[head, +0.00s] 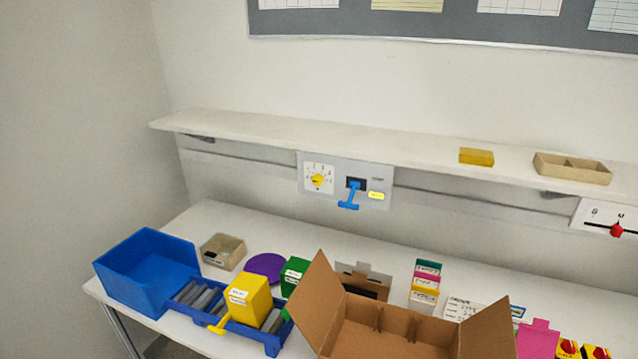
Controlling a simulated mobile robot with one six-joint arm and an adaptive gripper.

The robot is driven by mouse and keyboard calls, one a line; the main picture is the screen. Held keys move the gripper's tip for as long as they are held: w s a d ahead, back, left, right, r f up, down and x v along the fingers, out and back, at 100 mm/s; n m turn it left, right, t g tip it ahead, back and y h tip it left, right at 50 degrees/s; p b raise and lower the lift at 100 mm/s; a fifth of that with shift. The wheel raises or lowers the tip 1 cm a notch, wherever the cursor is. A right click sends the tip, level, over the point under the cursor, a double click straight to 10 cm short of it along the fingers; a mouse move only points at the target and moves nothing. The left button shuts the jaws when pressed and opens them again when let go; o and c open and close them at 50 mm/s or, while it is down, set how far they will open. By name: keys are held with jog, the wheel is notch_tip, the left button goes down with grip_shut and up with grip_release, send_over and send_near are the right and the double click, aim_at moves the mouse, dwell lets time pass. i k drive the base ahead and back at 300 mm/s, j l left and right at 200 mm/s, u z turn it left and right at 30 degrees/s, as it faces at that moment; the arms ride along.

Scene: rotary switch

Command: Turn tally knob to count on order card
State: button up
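A yellow tally knob (317,180) sits in the middle of a white dial plate with printed marks around it. The dial is on the left part of a grey panel (346,163) on the wall, below the shelf. The knob's pointing direction is too small to read. A white card with printed lines (470,310) stands on the table behind the cardboard box, partly hidden; it may be the order card, but its text is unreadable. My gripper is not in view.
A blue T-shaped lever (350,196) juts from the panel right of the knob. Below, the table holds a blue bin (147,272), a yellow box (248,300), a purple disc (265,267) and an open cardboard box (390,335). The shelf (330,143) overhangs the panel.

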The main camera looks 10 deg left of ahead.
aim_at(317, 179)
jog(key=i+j+z, duration=0.25)
jog(key=z, duration=0.25)
jog(key=i+j+z, duration=0.2)
jog(key=j+z, duration=0.25)
jog(key=l+u, duration=0.1)
jog(key=u, duration=1.15)
